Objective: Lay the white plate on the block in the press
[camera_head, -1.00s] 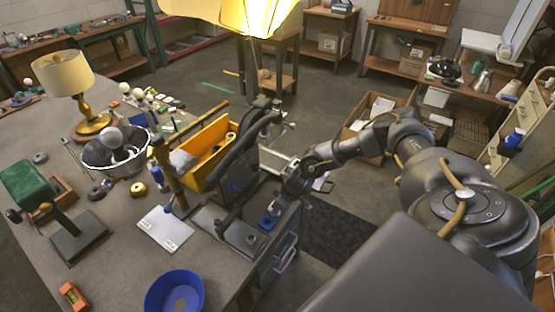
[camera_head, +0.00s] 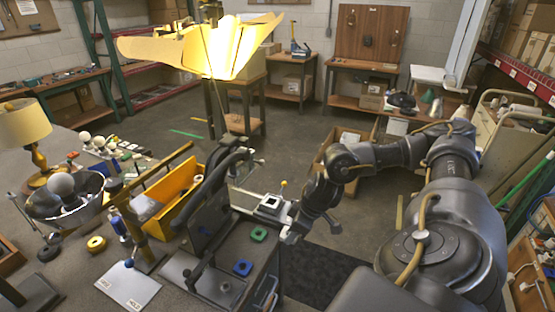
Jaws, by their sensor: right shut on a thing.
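A small white square plate (camera_head: 270,203) with a dark centre is at the tip of my right gripper (camera_head: 283,217), which is shut on it. My right arm comes in from the right, and the plate is above the right edge of the bench. The black press (camera_head: 212,210) stands on the bench to the left of the gripper, apart from the plate. The block in the press is small and hard to make out among the dark parts. My left gripper is not in view.
A green piece (camera_head: 259,233) and a blue piece (camera_head: 242,267) lie on the bench near the press. A yellow bin (camera_head: 184,203) and a labelled white card (camera_head: 128,286) are left of it. A metal bowl (camera_head: 64,205) and a lamp (camera_head: 25,125) stand further left.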

